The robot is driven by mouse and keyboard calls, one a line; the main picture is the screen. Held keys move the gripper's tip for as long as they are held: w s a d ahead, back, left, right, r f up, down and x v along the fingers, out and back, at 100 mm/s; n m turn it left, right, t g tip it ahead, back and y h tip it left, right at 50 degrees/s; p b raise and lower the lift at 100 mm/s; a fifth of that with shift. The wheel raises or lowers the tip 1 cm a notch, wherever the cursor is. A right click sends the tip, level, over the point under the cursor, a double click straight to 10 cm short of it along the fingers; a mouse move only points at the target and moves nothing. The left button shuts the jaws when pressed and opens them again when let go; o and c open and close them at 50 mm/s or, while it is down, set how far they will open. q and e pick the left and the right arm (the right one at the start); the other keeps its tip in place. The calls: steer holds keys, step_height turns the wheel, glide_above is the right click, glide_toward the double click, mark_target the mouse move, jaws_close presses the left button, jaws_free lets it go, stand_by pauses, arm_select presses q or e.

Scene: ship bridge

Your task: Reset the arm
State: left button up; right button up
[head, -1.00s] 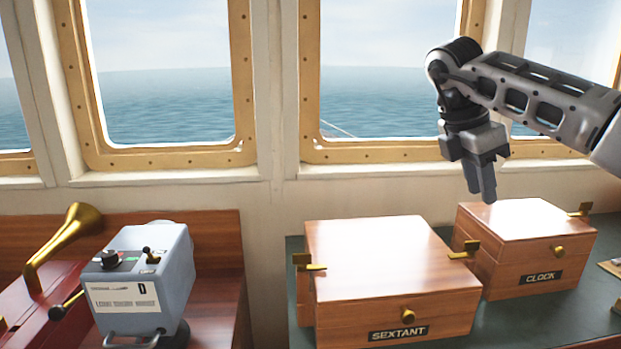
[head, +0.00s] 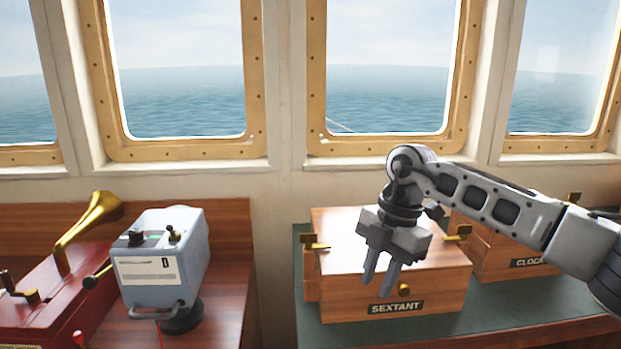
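My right arm comes in from the right, and its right gripper (head: 377,287) points down in front of the sextant box. Its two fingers show a gap between them, with nothing held. The wooden sextant box (head: 340,262) stands closed on the green-topped counter, with brass latches at its sides and a small brass knob in front. The gripper hides part of its lid and front. Whether the fingers touch the box I cannot tell. My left gripper is not in view.
A wooden clock box (head: 490,262) stands behind my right forearm, partly hidden. To the left are a grey-blue instrument (head: 163,262) and a brass horn (head: 92,225) on a red case (head: 40,300). The green counter top (head: 480,305) is clear at the front.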

steer(key=s+a+f+m+t+y, duration=0.1)
steer(key=s+a+f+y, duration=0.1)
steer(key=s+a+y, duration=0.6)
steer(key=s+a+f+m+t+y, duration=0.1)
steer(key=s+a+y, duration=0.2)
steer(key=a+y, duration=0.8)
steer(key=d+f+m+t+h, duration=1.1)
steer(key=m+t, duration=0.4)
steer(key=m, duration=0.2)
steer(key=s+d+f+m+g+h, duration=0.4)
steer(key=s+d+f+g+h, duration=0.2)
steer(key=s+d+f, duration=0.6)
step_height(320, 180, down, 4)
steer(key=shift+s+r+h, duration=0.1)
steer(key=shift+s+h, duration=0.7)
steer(key=shift+s, duration=0.2)
steer(key=shift+d, duration=0.1)
